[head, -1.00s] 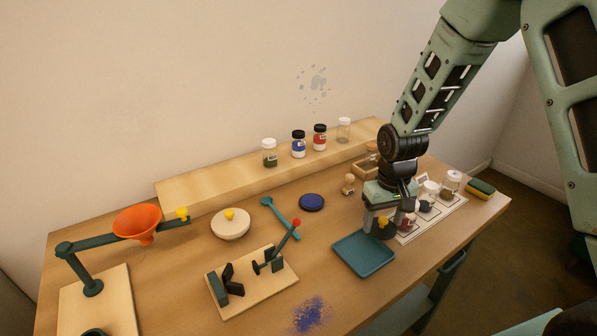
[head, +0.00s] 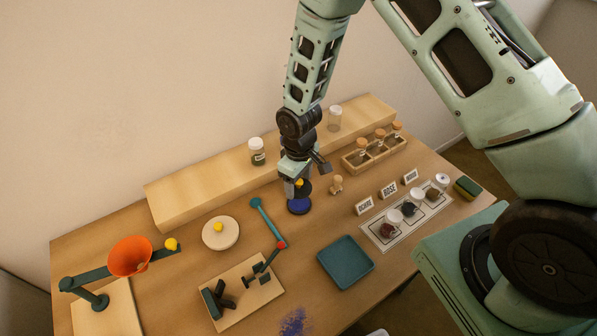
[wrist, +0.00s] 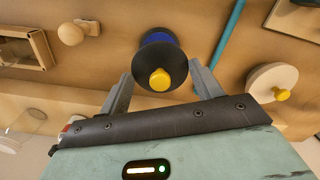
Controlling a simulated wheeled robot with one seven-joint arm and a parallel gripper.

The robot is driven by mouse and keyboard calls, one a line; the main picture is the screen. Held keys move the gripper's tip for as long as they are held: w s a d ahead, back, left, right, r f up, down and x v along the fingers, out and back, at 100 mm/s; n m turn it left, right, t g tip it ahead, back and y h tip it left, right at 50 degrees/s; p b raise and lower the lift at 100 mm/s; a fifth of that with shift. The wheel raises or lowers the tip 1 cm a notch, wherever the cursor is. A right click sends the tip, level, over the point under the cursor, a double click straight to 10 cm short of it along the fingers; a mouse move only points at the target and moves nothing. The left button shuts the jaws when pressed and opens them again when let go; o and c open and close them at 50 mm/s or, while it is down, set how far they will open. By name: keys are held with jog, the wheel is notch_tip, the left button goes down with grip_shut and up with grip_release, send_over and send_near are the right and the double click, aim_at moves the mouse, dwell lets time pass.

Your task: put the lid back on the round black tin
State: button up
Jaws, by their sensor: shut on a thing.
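The round black tin (head: 299,206) stands on the table in front of the wooden shelf, with blue pigment showing in it. The black lid (head: 305,188) with a yellow knob is in my gripper (head: 298,186), just above the tin. In the wrist view the lid (wrist: 148,64) sits between my two finger ends (wrist: 161,74), its knob towards the camera. The tin's blue (wrist: 160,37) shows past the lid's far edge, so the two look not quite lined up. The lid hides most of the tin there; the gap between them is hard to judge.
A teal spoon (head: 268,222) lies just left of the tin, and a small wooden stamp (head: 336,184) stands just right. A pale round lid-like piece with a yellow knob (head: 220,239) is farther left. A teal tray (head: 345,263) lies at front right. Jars stand on the shelf (head: 210,185) behind.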

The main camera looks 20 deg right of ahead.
aim_at(299, 203)
jog(key=shift+f+b, duration=2.05)
jog(key=shift+f, duration=1)
jog(key=shift+f+b, duration=0.1)
jog(key=shift+b, duration=0.25)
jog(key=o, duration=1.3)
jog(key=shift+c, duration=0.2)
jog(key=shift+d+r+p, duration=0.1)
jog(key=shift+r+p, duration=2.3)
jog(key=shift+r, duration=1.15)
grip_shut()
